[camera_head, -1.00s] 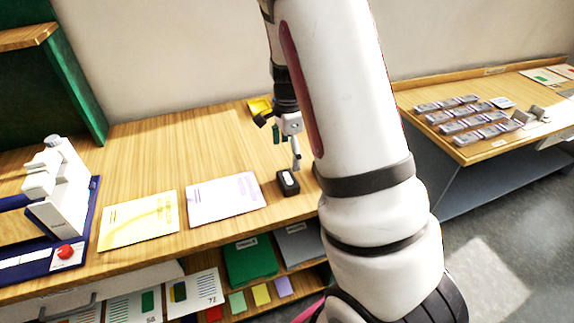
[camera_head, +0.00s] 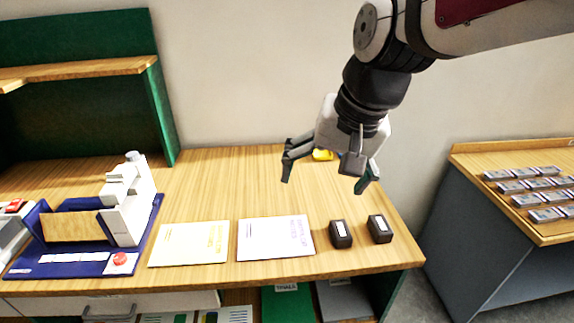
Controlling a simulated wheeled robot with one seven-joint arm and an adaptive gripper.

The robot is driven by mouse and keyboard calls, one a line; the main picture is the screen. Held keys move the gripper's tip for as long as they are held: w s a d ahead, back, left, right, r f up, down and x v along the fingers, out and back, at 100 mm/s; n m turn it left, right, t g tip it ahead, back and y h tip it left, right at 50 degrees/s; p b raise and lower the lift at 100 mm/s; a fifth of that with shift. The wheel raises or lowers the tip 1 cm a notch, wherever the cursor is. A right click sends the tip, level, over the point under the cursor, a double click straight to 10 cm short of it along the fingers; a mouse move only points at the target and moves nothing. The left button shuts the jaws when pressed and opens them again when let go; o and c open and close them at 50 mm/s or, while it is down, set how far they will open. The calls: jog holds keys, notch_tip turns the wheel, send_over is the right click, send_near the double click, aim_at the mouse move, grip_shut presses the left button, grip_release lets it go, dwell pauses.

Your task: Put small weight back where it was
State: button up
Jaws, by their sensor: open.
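Two small dark blocks with white labels stand side by side near the front right of the wooden table, the left block (camera_head: 341,235) and the right block (camera_head: 380,229). They look alike in size, and I cannot tell which one is the small weight. They stand apart from each other. My gripper (camera_head: 325,185) is open and empty, its fingers spread wide. It hangs above the table, higher in the picture than the blocks and not touching them.
A yellow sheet (camera_head: 189,244) and a purple-printed sheet (camera_head: 275,238) lie left of the blocks. A blue-based white device (camera_head: 126,212) stands further left. Another table (camera_head: 538,220) with several grey packs stands right.

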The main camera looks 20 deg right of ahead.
jog(key=s+a+r+n+t, duration=0.1)
jog(key=s+a+r+n, duration=0.1)
jog(key=s+n, duration=0.4)
jog(key=shift+s+a+r+t+h, duration=0.15)
jog(key=shift+s+a+t+h, duration=0.2)
jog(key=shift+s, duration=0.6)
dwell(0.4)
